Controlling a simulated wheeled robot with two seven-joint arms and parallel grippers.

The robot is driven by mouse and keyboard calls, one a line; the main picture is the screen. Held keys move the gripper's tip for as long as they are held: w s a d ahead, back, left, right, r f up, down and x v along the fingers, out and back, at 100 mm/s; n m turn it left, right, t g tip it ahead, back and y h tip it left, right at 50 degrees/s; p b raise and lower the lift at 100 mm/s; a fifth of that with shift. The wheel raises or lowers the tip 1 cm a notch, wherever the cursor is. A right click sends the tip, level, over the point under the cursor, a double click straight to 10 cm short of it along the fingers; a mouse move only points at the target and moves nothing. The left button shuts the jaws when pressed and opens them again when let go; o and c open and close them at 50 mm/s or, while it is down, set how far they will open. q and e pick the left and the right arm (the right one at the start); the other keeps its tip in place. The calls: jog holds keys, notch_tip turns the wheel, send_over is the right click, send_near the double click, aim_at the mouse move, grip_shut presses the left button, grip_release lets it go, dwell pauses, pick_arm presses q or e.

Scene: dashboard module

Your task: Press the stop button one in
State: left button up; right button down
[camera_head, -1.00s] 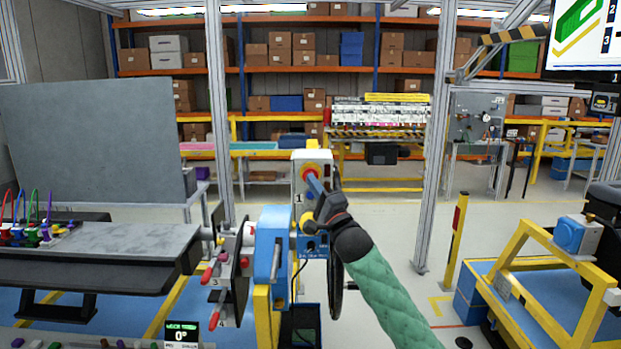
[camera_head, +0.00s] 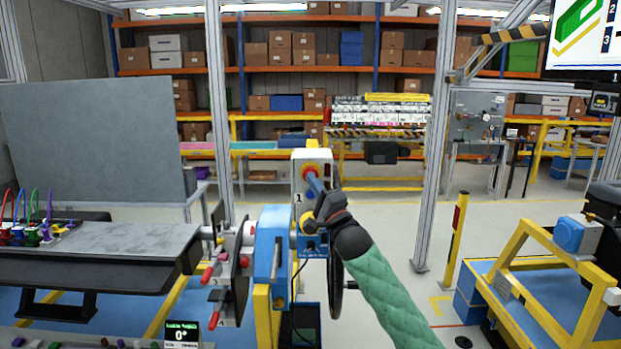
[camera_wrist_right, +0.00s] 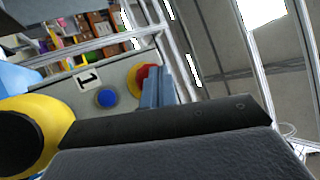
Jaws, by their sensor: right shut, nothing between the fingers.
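The stop button (camera_head: 309,168) is red with a yellow collar, on the upper face of a grey control box (camera_head: 298,183) marked 1. My right gripper (camera_head: 312,177) is shut and empty, its blue-grey fingers pointing at the button and partly covering it in the head view. In the right wrist view, the fingers (camera_wrist_right: 158,92) overlap the side of the red button (camera_wrist_right: 146,76). I cannot tell whether they touch it or how far it is pressed. My left gripper is out of view.
A blue button (camera_wrist_right: 106,98) sits beside the stop button on the box. A yellow round part (camera_head: 307,222) is just below the box. A blue housing (camera_head: 271,245) and red-handled levers (camera_head: 209,274) stand to the left.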

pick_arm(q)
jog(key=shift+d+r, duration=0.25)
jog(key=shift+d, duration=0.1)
pick_arm(e)
jog(key=shift+s, duration=0.75)
pick_arm(q)
jog(key=shift+p, duration=0.3)
pick_arm(e)
jog(key=shift+s, duration=0.2)
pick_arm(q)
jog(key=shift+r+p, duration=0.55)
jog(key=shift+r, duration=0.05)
pick_arm(e)
jog(key=shift+s, duration=2.35)
